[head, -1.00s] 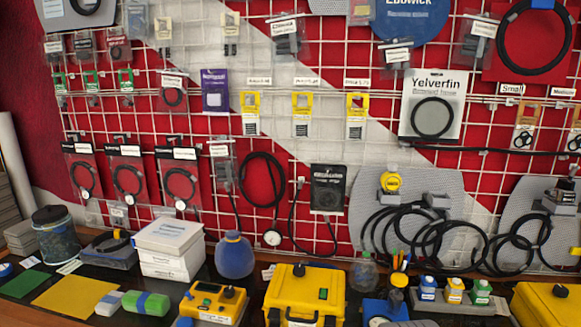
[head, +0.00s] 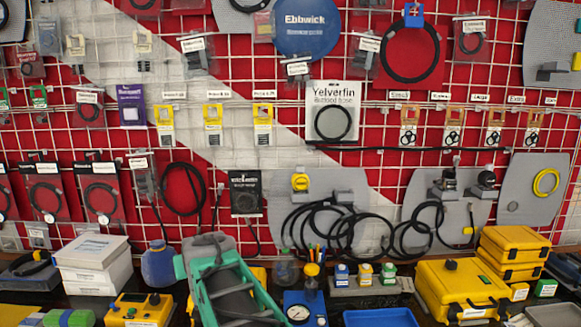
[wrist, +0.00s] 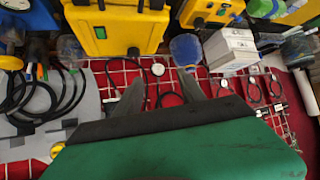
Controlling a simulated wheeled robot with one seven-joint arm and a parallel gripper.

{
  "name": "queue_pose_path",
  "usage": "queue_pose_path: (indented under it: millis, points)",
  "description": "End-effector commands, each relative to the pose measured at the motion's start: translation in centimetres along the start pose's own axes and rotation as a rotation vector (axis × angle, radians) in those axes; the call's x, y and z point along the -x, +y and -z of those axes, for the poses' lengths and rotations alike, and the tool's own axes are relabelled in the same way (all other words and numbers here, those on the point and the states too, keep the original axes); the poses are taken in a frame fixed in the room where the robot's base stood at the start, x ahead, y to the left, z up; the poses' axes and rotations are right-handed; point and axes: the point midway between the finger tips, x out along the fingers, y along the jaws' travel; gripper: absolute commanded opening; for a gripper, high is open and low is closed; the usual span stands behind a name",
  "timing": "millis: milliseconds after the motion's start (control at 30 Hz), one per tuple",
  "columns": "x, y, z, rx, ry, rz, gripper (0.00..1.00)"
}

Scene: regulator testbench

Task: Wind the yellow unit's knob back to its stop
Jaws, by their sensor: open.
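A small yellow unit (head: 138,311) with a display and a dark knob (head: 154,299) stands at the lower left of the bench in the head view. The wrist view shows it at the top (wrist: 207,12), partly cut off. A yellow case (wrist: 118,28) stands beside it there; in the head view my arm mostly hides that case. A larger yellow case (head: 462,293) with a dark knob (head: 451,264) stands at the right. Which one is meant, I cannot tell. My gripper (wrist: 160,95) is open and empty, apart from all of them. Its fingertips cannot be made out in the head view.
A blue jug (head: 159,265) and white boxes (head: 92,265) stand behind the small unit. A pressure gauge on a blue base (head: 304,308) and small bottles stand right of my arm. Hoses and packets hang on the wall grid close behind the bench.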

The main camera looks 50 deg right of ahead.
Motion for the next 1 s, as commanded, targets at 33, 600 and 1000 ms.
queue_pose_path:
  millis: [33, 600, 1000]
  points:
    - [-1.7, 5.6, 4.5, -0.059, 0.105, -0.082, 0.47]
    - [-0.8, 34.1, 20.2, -0.171, 0.653, -0.465, 0.47]
    - [-4.4, 36.4, 23.1, -0.169, 0.656, -0.464, 0.47]
